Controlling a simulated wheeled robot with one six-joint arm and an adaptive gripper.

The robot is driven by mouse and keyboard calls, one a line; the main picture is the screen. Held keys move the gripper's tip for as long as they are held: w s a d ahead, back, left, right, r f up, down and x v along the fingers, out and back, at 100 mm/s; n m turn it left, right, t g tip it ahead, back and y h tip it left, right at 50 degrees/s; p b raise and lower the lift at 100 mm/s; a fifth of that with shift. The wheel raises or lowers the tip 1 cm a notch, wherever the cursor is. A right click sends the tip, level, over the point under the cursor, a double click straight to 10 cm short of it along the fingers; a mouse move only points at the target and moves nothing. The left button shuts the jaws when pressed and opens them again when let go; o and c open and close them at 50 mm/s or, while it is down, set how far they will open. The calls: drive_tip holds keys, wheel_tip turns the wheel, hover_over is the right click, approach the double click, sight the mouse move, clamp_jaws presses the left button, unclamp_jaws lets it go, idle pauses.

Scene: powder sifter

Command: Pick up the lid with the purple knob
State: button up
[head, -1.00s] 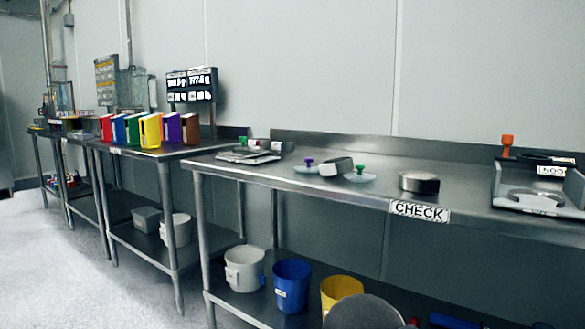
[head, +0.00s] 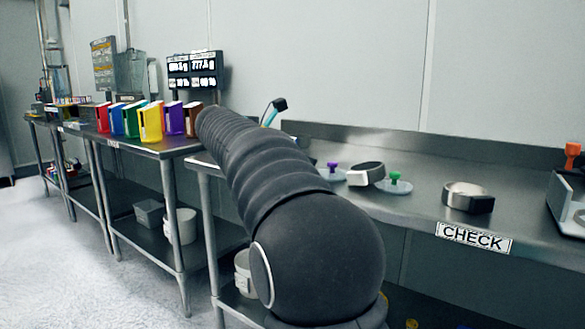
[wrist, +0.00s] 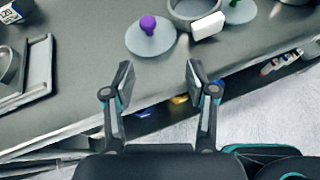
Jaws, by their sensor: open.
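The lid with the purple knob (head: 332,168) lies flat on the steel table, left of a round sieve ring in the head view. In the wrist view the purple knob (wrist: 148,24) stands up from its pale round disc (wrist: 152,40). My gripper (wrist: 158,75) is open and empty, its two fingers apart near the table's front edge, with the lid beyond the fingertips.
The ring with a white block (wrist: 208,26) touches or nearly touches the lid's right side. A lid with a green knob (head: 394,179) lies further right. A metal ring (head: 467,197) sits near the CHECK label (head: 474,237). A tray (wrist: 38,75) lies left of the lid.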

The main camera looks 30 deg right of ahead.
sight(330, 163)
drive_tip(key=shift+n+h, duration=0.3)
drive_tip(key=shift+n, duration=0.1)
drive_tip(key=w+d, duration=0.1)
drive_tip(key=d, duration=0.1)
drive_tip(key=d+f, duration=0.1)
drive_tip(key=d, duration=0.2)
drive_tip(key=w+d+f, duration=0.1)
drive_tip(key=d, duration=0.1)
drive_tip(key=shift+w+d+f, duration=0.15)
drive_tip(key=shift+w+d, duration=0.1)
drive_tip(key=shift+w, duration=0.1)
drive_tip(key=shift+r+b+x, duration=0.2)
drive_tip(key=shift+b+x, duration=0.15)
drive_tip(key=shift+x, duration=2.35)
drive_tip(key=shift+s, duration=0.15)
clamp_jaws()
